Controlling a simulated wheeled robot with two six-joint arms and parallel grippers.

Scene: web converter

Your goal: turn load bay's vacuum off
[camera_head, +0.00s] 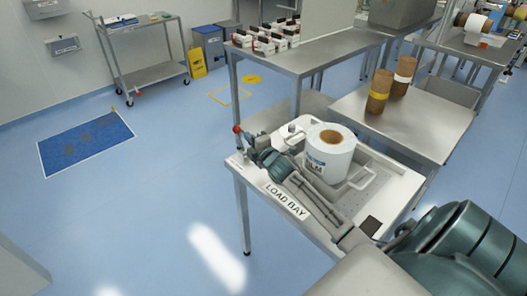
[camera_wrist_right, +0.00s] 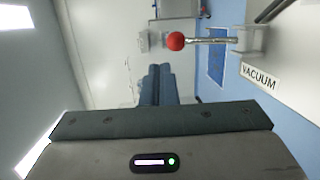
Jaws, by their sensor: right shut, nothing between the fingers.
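The vacuum lever is a metal rod with a red ball knob (camera_head: 237,129) at the far left corner of the load bay (camera_head: 398,182). In the right wrist view the red knob (camera_wrist_right: 176,41) sits on its rod, which runs right to a grey bracket (camera_wrist_right: 250,40) beside a white VACUUM label (camera_wrist_right: 260,78). My right gripper (camera_head: 251,138) reaches over the bay's left edge and is close to the lever. Its fingers (camera_wrist_right: 158,70) are shut and empty; the knob shows just beyond their tips, and I cannot tell whether they touch. My left gripper is not in view.
A white film roll (camera_head: 328,160) stands on the load bay behind my right arm. A LOAD BAY label (camera_head: 286,200) is on its front edge. A steel table (camera_head: 310,55) with small boxes stands behind. Open blue floor lies to the left.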

